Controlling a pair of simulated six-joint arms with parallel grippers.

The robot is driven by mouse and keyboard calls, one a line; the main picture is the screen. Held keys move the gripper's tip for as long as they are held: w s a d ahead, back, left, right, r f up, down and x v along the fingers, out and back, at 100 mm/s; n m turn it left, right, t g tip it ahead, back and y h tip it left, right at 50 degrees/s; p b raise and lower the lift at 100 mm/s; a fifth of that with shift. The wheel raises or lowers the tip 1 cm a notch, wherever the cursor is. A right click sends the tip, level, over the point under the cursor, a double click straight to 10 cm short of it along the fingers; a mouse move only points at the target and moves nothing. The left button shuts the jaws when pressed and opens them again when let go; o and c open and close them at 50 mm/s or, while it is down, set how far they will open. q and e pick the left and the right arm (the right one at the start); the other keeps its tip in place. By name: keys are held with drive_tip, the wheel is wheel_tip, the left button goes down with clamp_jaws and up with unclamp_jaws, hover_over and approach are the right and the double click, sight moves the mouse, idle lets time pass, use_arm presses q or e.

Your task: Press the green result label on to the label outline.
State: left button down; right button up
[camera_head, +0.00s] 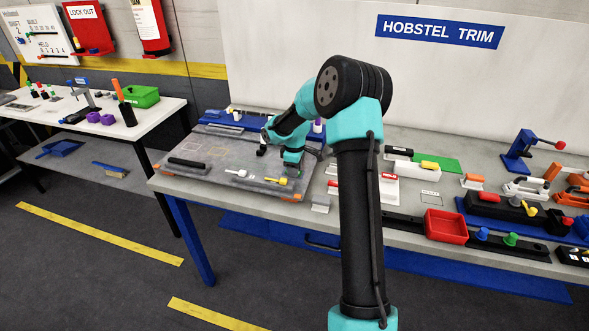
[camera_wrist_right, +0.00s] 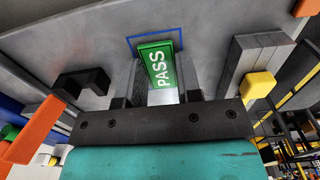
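The green result label (camera_wrist_right: 160,66), marked PASS, is between the fingers of my right gripper (camera_wrist_right: 160,92) in the right wrist view. The fingers appear to close on its lower part, and it is slightly tilted. The blue label outline (camera_wrist_right: 150,35) is on a grey surface just beyond the label's top end. The label overlaps part of the outline; I cannot tell whether it touches the surface. My left gripper is not in view.
In the wrist view a black handle (camera_wrist_right: 82,84) is left of the gripper, and a grey block (camera_wrist_right: 250,62) is right. A red tray (camera_head: 446,227) stands farther right.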

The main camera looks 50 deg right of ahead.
drive_tip(key=o, duration=0.5)
drive_tip(key=shift+c, duration=0.2)
drive_tip(key=shift+r, duration=0.1)
wheel_tip(320, 180, up, 17)
idle(0.4)
drive_tip(key=shift+r, duration=0.1)
